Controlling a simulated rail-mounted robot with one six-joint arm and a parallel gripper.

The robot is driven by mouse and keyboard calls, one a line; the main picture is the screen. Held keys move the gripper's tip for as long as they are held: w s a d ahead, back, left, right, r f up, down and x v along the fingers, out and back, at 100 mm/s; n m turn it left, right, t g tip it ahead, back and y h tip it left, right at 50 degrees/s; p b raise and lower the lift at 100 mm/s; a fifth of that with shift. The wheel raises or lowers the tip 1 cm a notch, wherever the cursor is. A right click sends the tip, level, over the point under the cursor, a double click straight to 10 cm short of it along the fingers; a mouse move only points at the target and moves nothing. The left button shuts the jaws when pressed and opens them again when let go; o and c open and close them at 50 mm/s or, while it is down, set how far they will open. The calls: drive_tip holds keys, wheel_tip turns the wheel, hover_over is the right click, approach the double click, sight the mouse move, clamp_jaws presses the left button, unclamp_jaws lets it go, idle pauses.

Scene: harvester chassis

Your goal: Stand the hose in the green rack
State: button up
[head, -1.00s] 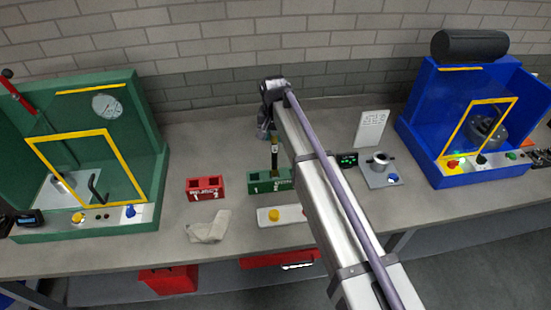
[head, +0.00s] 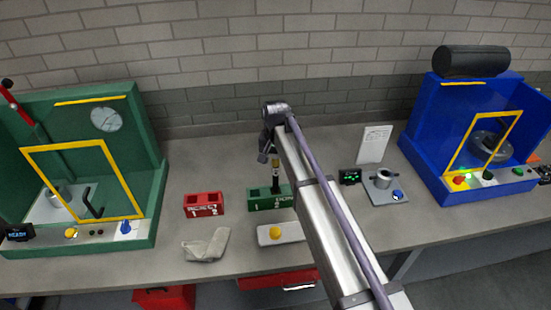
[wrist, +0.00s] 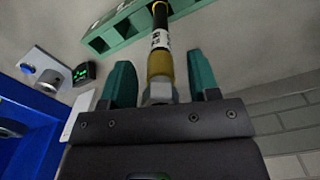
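The hose (head: 275,174) is a short black piece with a yellow band, a white label and a metal hex end. It stands upright at the right part of the green rack (head: 257,204), with its lower end at the rack. In the wrist view the hose (wrist: 160,65) runs away from me to the green rack (wrist: 112,36). My gripper (wrist: 160,75) is open, its two teal fingers either side of the metal end with a visible gap on each side. In the head view my gripper (head: 266,155) is just above the rack, partly hidden by my arm.
A red reject rack (head: 204,210) stands left of the green rack, with a crumpled cloth (head: 206,247) in front. A white plate with a yellow button (head: 275,232) lies before the green rack. Green (head: 150,150) and blue (head: 425,130) machines flank the bench.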

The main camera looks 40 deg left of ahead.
wheel_tip(320, 180, up, 12)
drive_tip(key=p, duration=1.2)
drive_tip(key=shift+r, duration=0.15)
drive_tip(key=w+d+m, duration=0.3)
drive_tip(key=d, duration=3.8)
drive_tip(key=s+d+m, duration=0.1)
drive_tip(key=s+d, duration=0.4)
drive_tip(key=d, duration=0.5)
drive_tip(key=s+d+m, duration=0.1)
drive_tip(key=s+d, duration=0.5)
drive_tip(key=d, duration=0.4)
wheel_tip(320, 180, down, 21)
drive_tip(key=b, duration=2)
drive_tip(key=shift+w+b, duration=0.3)
